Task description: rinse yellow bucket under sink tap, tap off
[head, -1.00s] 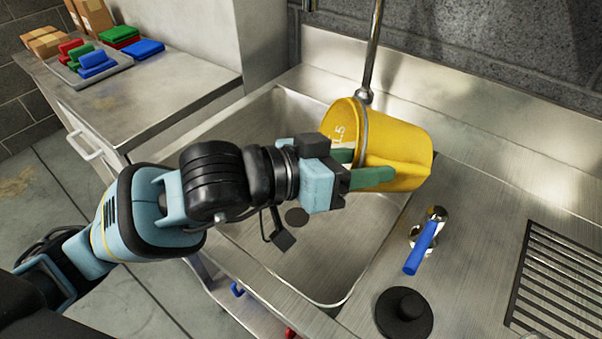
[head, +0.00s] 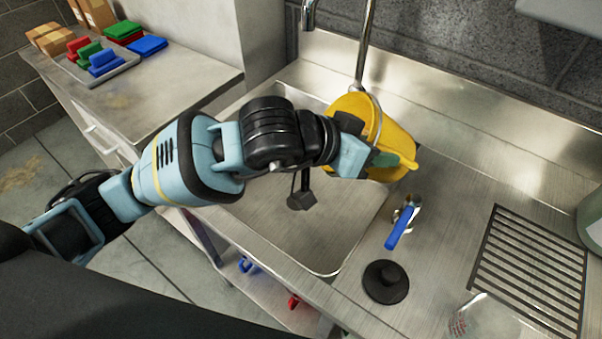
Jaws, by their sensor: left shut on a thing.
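The yellow bucket (head: 397,137) is in the head view, over the back right part of the sink basin (head: 330,225). It is tilted, and its handle crosses its side. My left gripper (head: 382,162) is shut on the bucket; the arm and the bucket hide much of the fingers. The tap lever with a blue handle (head: 401,228) stands on the deck right of the basin. I see no water running. My right gripper is not in view.
A black round plug (head: 386,281) and a drain grate (head: 530,265) are on the deck at right. A clear glass (head: 484,318) stands at the lower right.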

